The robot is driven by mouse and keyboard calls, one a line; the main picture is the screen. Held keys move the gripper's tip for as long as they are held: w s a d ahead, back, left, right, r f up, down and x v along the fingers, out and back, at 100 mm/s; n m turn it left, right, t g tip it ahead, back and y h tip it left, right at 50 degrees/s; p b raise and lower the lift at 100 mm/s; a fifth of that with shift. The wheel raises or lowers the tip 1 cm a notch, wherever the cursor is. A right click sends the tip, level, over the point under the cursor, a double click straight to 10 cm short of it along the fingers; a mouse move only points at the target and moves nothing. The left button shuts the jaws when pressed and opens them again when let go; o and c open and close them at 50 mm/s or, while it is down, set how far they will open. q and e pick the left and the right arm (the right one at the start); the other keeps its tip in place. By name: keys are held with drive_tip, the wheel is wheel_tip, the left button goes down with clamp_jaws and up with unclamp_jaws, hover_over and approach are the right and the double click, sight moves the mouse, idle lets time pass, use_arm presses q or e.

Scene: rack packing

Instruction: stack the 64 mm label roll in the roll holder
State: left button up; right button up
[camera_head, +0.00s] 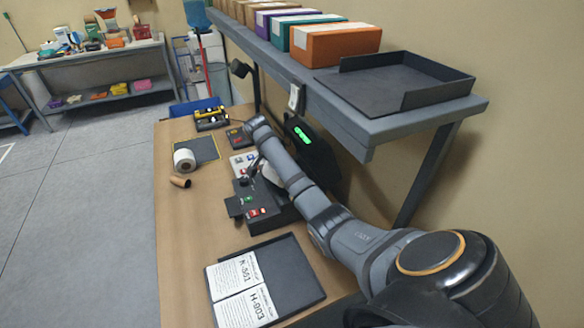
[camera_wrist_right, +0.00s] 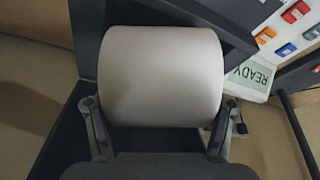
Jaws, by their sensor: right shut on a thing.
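My right gripper (camera_wrist_right: 158,128) is shut on a wide white label roll (camera_wrist_right: 160,72), with one finger at each end of it. Its size marking cannot be read. In the head view my right arm reaches over the bench and mostly hides this roll; a white part of it (camera_head: 270,173) shows beside the arm. Behind the roll in the wrist view is a dark flat-sided fixture (camera_wrist_right: 85,28); I cannot tell whether it is the roll holder or whether the roll touches it. Another white roll (camera_head: 185,159) lies at the bench's left edge. My left gripper is not in view.
A brown cardboard core (camera_head: 180,182) lies near the bench's left edge. A dark unit with coloured buttons (camera_head: 257,212) stands under my arm. A black tray with label sheets (camera_head: 290,262) is at the front. A shelf (camera_head: 340,118) with boxes overhangs the right side.

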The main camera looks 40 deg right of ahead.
drive_tip(key=shift+d+f, duration=0.2)
drive_tip(key=shift+d, duration=0.35)
drive_tip(key=shift+d+f, duration=0.15)
drive_tip(key=shift+d, duration=0.35)
drive_tip(key=shift+s, duration=0.15)
drive_tip(key=d+f, duration=0.1)
drive_tip(key=d+f+p, duration=0.1)
drive_tip(key=d, duration=0.1)
drive_tip(key=shift+f, duration=0.15)
drive_tip(key=shift+d+f, duration=0.1)
drive_tip(key=shift+d, duration=0.05)
drive_tip(key=shift+f, duration=0.35)
drive_tip(key=o, duration=1.5)
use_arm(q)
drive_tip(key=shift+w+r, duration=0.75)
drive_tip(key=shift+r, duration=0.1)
